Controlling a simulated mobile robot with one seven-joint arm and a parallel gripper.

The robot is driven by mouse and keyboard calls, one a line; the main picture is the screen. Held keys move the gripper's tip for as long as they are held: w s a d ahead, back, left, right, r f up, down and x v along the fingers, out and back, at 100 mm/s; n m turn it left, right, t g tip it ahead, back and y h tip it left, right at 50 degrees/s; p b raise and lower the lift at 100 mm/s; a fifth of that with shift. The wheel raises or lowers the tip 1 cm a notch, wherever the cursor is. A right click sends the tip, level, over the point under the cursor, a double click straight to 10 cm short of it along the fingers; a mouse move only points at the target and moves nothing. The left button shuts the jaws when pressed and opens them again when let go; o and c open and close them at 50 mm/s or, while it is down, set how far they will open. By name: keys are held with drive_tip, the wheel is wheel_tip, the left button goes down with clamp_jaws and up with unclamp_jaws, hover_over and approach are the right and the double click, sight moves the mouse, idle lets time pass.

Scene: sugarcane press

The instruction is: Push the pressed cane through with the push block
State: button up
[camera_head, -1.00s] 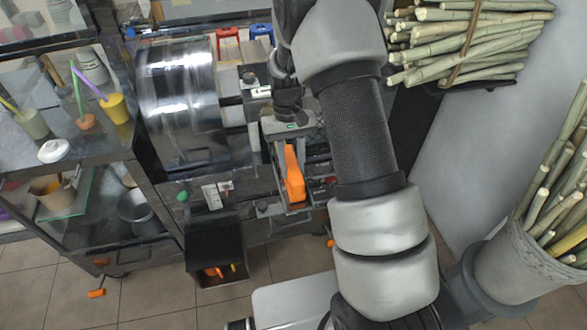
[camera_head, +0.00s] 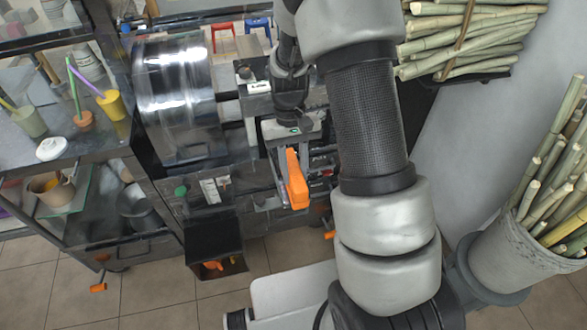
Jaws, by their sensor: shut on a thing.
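The orange push block (camera_head: 296,182) is in my gripper (camera_head: 292,165), in front of the press at the middle of the view. My gripper is shut on it, with the block's long side pointing down the picture. The press shows a shiny steel drum cover (camera_head: 178,92) left of my gripper. The feed opening and any pressed cane in it are hidden behind my arm and gripper. I cannot tell whether the block touches the press.
A shelf (camera_head: 60,160) with cups stands at left. A dark open bin (camera_head: 213,243) is below the press. Cane lies bundled on a rack (camera_head: 465,45) at upper right, and more stands in a grey bucket (camera_head: 515,255) at right. Tiled floor shows in front.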

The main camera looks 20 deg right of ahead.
drive_tip(key=r+p, duration=0.1)
drive_tip(key=r, duration=0.1)
drive_tip(key=s+r+p, duration=0.1)
drive_tip(key=r, duration=0.1)
drive_tip(key=s+r+p, duration=0.1)
drive_tip(key=r+p, duration=0.1)
drive_tip(key=shift+s+r, duration=0.15)
drive_tip(key=shift+r, duration=0.2)
idle(1.1)
